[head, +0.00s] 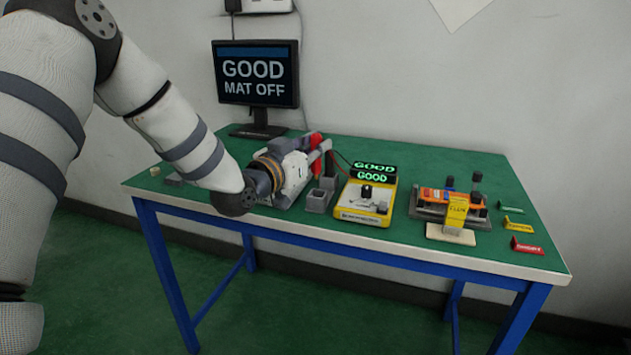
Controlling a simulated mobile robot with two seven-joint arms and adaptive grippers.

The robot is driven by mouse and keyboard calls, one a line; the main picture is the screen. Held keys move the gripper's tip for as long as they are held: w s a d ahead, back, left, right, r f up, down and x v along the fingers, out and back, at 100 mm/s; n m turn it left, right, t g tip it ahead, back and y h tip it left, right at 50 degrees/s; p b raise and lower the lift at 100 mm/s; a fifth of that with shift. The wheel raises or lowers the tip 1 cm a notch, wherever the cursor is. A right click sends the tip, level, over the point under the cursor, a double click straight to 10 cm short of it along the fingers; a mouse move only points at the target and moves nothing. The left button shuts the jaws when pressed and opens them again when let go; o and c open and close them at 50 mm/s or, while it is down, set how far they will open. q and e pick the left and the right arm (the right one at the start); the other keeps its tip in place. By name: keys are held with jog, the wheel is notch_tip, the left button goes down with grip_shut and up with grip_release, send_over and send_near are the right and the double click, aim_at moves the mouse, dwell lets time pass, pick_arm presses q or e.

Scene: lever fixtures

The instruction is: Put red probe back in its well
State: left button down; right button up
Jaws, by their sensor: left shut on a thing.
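My left gripper (312,158) is over the middle of the green-topped table, shut on the red probe (317,164). Red parts show at its fingers; the gripper partly hides the probe, and its tip is not clear. A grey well block (318,201) stands just below and in front of the fingers, with a taller grey block (328,183) behind it. The probe appears to be above and beside these blocks; I cannot tell whether it touches either. A yellow meter (362,214) to their right has a green display (372,177) reading GOOD. My right gripper is out of view.
A monitor (255,75) at the back left reads GOOD, MAT OFF. Right of the meter is a fixture (448,199) with an orange part and yellow tag. Thin leads run near the probe.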

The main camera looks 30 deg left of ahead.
aim_at(317, 177)
pick_arm(q)
jog(key=w+f, duration=0.1)
jog(key=w+a+f, duration=0.1)
jog(key=f, duration=0.1)
jog(key=f+b, duration=0.1)
jog(key=f, duration=0.1)
jog(key=shift+w+a+f, duration=0.2)
jog(key=shift+w+f, duration=0.05)
jog(key=shift+w, duration=0.15)
jog(key=f, duration=0.3)
jog(key=shift+w+a+f+b, duration=0.15)
jog(key=shift+w+f+b, duration=0.1)
jog(key=shift+f+b, duration=0.15)
jog(key=shift+r, duration=0.3)
jog(key=shift+f, duration=0.2)
jog(key=c, duration=1.5)
grip_release()
jog(key=shift+c, duration=0.2)
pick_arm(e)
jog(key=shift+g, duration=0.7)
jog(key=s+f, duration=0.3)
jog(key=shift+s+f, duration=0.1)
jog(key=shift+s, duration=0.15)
